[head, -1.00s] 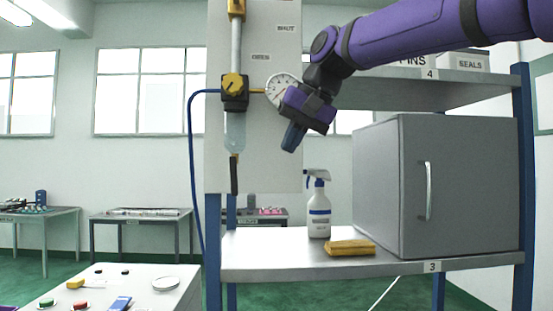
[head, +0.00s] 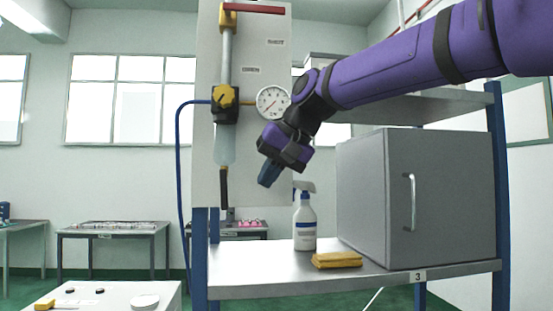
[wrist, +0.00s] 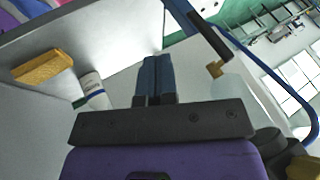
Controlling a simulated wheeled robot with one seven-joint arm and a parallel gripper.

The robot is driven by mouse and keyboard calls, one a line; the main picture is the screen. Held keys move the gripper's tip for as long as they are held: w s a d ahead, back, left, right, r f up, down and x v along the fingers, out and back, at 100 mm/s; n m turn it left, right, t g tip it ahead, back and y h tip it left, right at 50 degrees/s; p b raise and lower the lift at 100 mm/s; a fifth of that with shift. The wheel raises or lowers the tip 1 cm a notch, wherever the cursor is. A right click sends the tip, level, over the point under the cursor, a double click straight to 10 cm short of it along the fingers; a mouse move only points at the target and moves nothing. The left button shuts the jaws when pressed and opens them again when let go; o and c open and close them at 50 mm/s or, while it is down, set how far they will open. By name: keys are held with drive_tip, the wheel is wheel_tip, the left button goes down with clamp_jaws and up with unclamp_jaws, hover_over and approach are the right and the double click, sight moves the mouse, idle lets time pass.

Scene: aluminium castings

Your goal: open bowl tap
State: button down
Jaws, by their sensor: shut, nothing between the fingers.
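A clear bowl (head: 225,148) hangs under a yellow-knobbed regulator (head: 225,99) on a pale panel. Below the bowl is a dark, downward-hanging handle (head: 224,188), which looks like its tap. In the wrist view the dark handle (wrist: 205,35) joins a brass fitting (wrist: 215,69) at the pale bowl (wrist: 236,90). My gripper (head: 266,182) points down and left, right of the handle and apart from it. In the wrist view its blue fingers (wrist: 153,62) are together and empty, with the handle to their upper right.
A gauge (head: 272,101) and a red lever (head: 252,8) are above. A spray bottle (head: 305,222) and yellow sponge (head: 337,260) stand on the shelf (head: 270,284) below, beside a grey cabinet (head: 440,200). A blue hose (head: 180,190) runs left of the panel.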

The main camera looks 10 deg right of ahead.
sight(224, 190)
drive_tip(key=shift+w+a+f, duration=0.25)
drive_tip(key=shift+a+f, duration=0.2)
drive_tip(key=shift+a, duration=0.45)
drive_tip(key=shift+w+a+f, duration=0.2)
drive_tip(key=shift+a+f, duration=0.3)
drive_tip(key=shift+a, duration=0.45)
drive_tip(key=shift+w+a+f, duration=0.25)
drive_tip(key=shift+a+f, duration=0.2)
drive_tip(key=shift+a, duration=0.45)
drive_tip(key=shift+a+f, duration=0.15)
drive_tip(key=shift+a, duration=0.3)
